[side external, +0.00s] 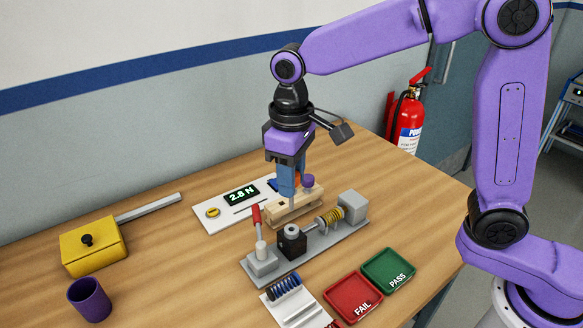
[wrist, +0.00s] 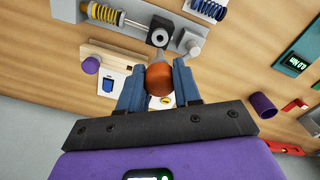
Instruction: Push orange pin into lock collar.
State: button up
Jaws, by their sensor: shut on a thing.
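The orange pin (wrist: 160,78) shows in the wrist view as a rounded orange head between my blue fingers. My gripper (wrist: 159,67) is shut on it. A black block with a pale ring on top (side external: 291,240), apparently the lock collar, sits on the fixture in front of my gripper. It also shows in the wrist view (wrist: 163,30), beyond the pin. I cannot tell whether the pin touches anything.
The grey fixture (side external: 325,240) carries a yellow spring (side external: 330,217) and a red-handled lever (side external: 257,217). A purple knob (side external: 308,181) stands close right of my fingers. Red (side external: 352,297) and green (side external: 388,269) trays lie in front. A purple cup (side external: 90,299) stands at left.

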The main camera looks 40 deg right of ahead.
jog(key=shift+f, duration=2)
jog(key=shift+f, duration=2.85)
jog(key=o, duration=1.1)
jog(key=shift+c, duration=0.2)
jog(key=shift+r, duration=0.1)
notch_tip(320, 180, up, 17)
jog(key=shift+r, duration=0.15)
jog(key=s+d+f+n, duration=0.3)
jog(key=s+d+f, duration=0.3)
jog(key=s+d, duration=0.3)
jog(key=s+d+f+n, duration=0.3)
jog(key=s+d+f, duration=0.2)
jog(key=s+d, duration=0.4)
jog(key=s, duration=0.5)
jog(key=shift+s+d+f, duration=0.25)
jog(key=shift+s+f, duration=0.1)
